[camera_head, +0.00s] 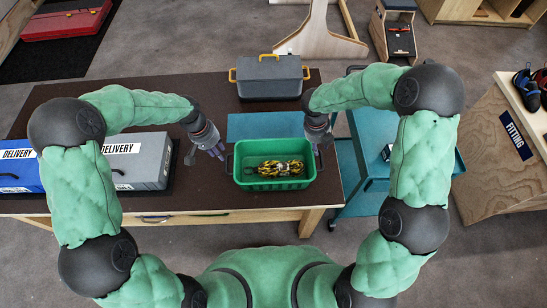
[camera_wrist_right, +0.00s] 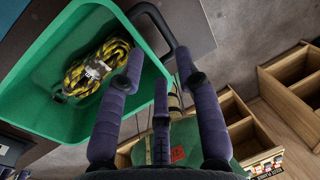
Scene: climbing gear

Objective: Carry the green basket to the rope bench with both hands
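The green basket (camera_head: 273,184) sits on the dark tabletop and holds a yellow-and-black coiled rope (camera_head: 280,168). It has a black handle at each end. My left gripper (camera_head: 219,154) is just left of the basket, near its left handle, with its fingers apart and empty. My right gripper (camera_head: 319,147) is at the basket's right end. In the right wrist view its purple fingers (camera_wrist_right: 160,72) are spread around the right handle (camera_wrist_right: 152,22), and the basket (camera_wrist_right: 50,110) lies to the left. I cannot tell whether the fingers touch the handle.
A grey toolbox (camera_head: 269,78) with yellow fittings and a blue mat (camera_head: 262,124) lie behind the basket. Grey (camera_head: 138,158) and blue (camera_head: 22,172) delivery boxes stand at left. A teal cart (camera_head: 372,128) adjoins the table at right. A wooden bench marked FITTING (camera_head: 505,165) stands further right.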

